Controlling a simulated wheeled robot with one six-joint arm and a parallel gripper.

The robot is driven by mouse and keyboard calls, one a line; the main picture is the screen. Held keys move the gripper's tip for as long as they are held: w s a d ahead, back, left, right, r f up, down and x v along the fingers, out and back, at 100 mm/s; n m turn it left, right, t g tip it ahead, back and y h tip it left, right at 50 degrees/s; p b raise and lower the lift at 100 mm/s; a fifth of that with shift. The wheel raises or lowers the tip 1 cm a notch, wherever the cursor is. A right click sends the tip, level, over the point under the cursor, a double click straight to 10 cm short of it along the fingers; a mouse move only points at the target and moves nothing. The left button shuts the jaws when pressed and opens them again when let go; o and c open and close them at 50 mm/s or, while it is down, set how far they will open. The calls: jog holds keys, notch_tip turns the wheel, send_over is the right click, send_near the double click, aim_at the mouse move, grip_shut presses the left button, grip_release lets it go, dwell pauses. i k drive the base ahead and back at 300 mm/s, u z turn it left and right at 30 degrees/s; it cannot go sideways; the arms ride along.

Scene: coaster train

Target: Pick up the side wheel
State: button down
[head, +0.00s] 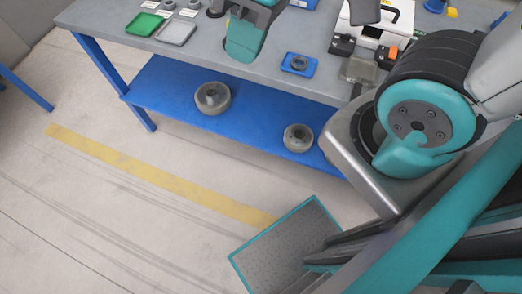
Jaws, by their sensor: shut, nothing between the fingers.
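I cannot tell which round part is the side wheel. A small dark grey wheel (299,62) lies in a small blue tray (288,69) on the grey workbench top. Two larger grey wheel-like parts, one at left (212,97) and one at right (298,137), rest on the blue lower shelf. Small grey round parts (168,5) sit at the top left of the bench, cut by the frame edge. A teal link of my arm hangs over the bench, left of the blue tray. My gripper's fingertips do not show.
The workbench (130,20) also bears a green tray (145,24), a grey tray (176,32) and a white case (385,18) with black and orange parts near it. The blue shelf (160,85) runs below. Pale floor (110,200) with a yellow stripe (150,170) is clear.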

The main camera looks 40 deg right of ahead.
aim_at(298, 138)
jog(key=u, duration=1.2)
jog(key=i, duration=4.2)
jog(key=z, duration=5)
jog(key=i, duration=0.55)
jog(key=z, duration=0.05)
